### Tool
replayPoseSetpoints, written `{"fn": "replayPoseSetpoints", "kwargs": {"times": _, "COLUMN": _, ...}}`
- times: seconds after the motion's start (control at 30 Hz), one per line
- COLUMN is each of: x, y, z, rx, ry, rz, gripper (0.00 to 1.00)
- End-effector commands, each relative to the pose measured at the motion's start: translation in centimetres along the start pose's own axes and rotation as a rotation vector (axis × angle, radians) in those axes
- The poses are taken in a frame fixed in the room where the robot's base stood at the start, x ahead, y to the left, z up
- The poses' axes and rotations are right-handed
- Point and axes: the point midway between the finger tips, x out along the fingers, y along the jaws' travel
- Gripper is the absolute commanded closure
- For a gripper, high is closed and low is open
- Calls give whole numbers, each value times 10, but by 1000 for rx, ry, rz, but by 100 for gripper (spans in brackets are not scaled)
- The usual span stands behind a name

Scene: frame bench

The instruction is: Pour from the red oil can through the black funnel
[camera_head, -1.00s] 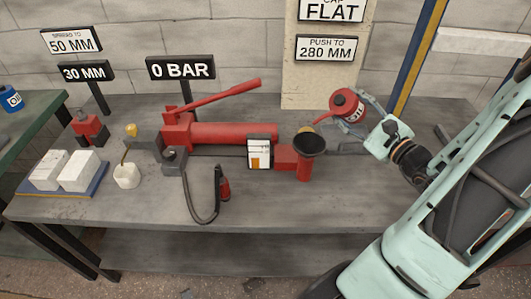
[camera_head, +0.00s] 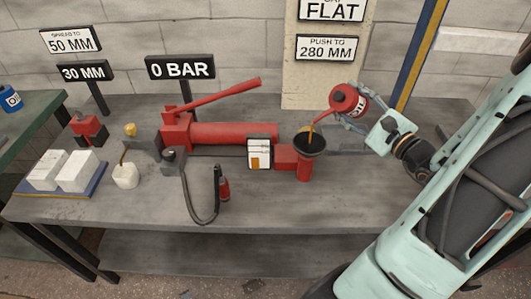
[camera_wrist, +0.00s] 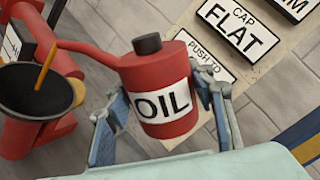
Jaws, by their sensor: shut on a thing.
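The red oil can (camera_head: 345,98) with a white OIL label is held tilted in my gripper (camera_head: 352,118), its spout pointing down to the left. In the wrist view the can (camera_wrist: 158,72) sits between the two fingers (camera_wrist: 165,108), which are shut on it. A thin amber stream (camera_head: 311,130) runs from the spout tip into the black funnel (camera_head: 310,145). The funnel stands upright on a red cylinder (camera_head: 304,172). It also shows in the wrist view (camera_wrist: 38,92), with the stream (camera_wrist: 46,65) entering its mouth. The level inside the funnel cannot be told.
A red hand pump (camera_head: 235,133) with a raised lever lies behind left of the funnel. A gauge card (camera_head: 259,152) stands close left of it.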

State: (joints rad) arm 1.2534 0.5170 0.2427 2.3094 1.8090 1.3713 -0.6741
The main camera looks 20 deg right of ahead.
Motion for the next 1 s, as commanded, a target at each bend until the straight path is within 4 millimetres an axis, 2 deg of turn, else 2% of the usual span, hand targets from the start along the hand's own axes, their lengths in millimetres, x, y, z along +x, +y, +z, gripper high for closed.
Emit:
{"fn": "replayPoseSetpoints", "kwargs": {"times": 0.7, "x": 0, "y": -9, "z": 11, "rx": -124, "ry": -3, "rz": -2, "gripper": 90}}
{"fn": "replayPoseSetpoints", "kwargs": {"times": 1.0, "x": 0, "y": -9, "z": 12, "rx": -123, "ry": -2, "rz": -2, "gripper": 90}}
